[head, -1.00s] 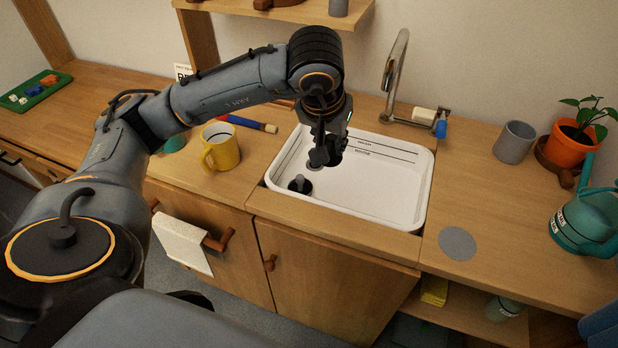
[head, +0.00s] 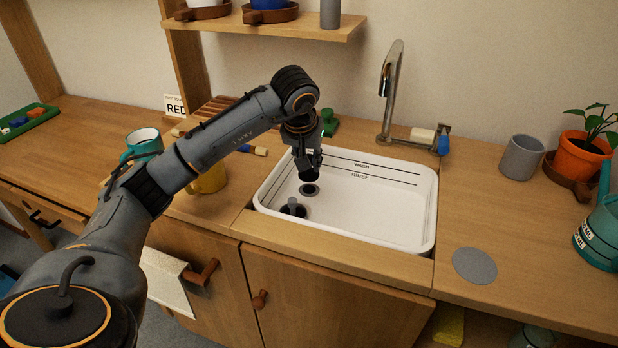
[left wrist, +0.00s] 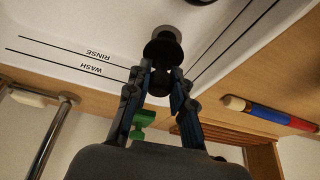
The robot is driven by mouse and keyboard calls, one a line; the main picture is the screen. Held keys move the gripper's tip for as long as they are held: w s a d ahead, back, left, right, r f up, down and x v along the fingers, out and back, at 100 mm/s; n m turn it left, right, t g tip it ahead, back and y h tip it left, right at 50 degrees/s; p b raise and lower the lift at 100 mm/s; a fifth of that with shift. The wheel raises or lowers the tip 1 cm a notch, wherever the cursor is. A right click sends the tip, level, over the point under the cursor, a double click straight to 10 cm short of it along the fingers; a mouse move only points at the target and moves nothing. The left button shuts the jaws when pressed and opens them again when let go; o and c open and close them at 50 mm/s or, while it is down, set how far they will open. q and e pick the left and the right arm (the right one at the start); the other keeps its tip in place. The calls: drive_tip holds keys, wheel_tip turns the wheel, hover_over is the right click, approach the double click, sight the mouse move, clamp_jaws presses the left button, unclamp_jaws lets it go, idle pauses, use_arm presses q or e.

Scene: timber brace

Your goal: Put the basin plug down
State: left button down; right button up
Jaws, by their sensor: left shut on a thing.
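My left gripper (head: 308,163) points down inside the white basin (head: 390,215), near its left end. It is shut on the dark basin plug (head: 308,175), which also shows as a black disc between the fingertips in the left wrist view (left wrist: 160,50). A round grey-rimmed drain (head: 309,189) lies on the basin floor just below the plug. The wrist view shows the drain's grey rim (left wrist: 172,36) partly covered by the plug. I cannot tell whether plug and drain touch. My right gripper is not in view.
A dark round piece with a grey post (head: 293,208) stands in the basin's front left. The tap (head: 388,95) rises behind. A yellow mug (head: 208,180) and teal mug (head: 145,143) stand left. A grey disc (head: 474,266) lies on clear worktop at right.

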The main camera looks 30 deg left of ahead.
use_arm(q)
drive_tip(key=f, duration=0.1)
drive_tip(key=w+a+f, duration=0.1)
drive_tip(key=w+f, duration=0.1)
drive_tip(key=shift+w+a+f, duration=0.25)
wheel_tip(320, 180, down, 3)
drive_tip(key=shift+w+a+r+b, duration=0.1)
drive_tip(key=shift+w+r+b, duration=0.05)
drive_tip(key=shift+b, duration=0.3)
drive_tip(key=shift+f, duration=0.4)
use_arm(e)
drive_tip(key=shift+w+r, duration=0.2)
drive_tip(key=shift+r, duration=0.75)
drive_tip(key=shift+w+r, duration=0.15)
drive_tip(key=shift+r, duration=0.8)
use_arm(q)
drive_tip(key=shift+f, duration=0.15)
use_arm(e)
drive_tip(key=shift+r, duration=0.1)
use_arm(q)
drive_tip(key=c, duration=1.2)
unclamp_jaws()
drive_tip(key=shift+o, duration=0.2)
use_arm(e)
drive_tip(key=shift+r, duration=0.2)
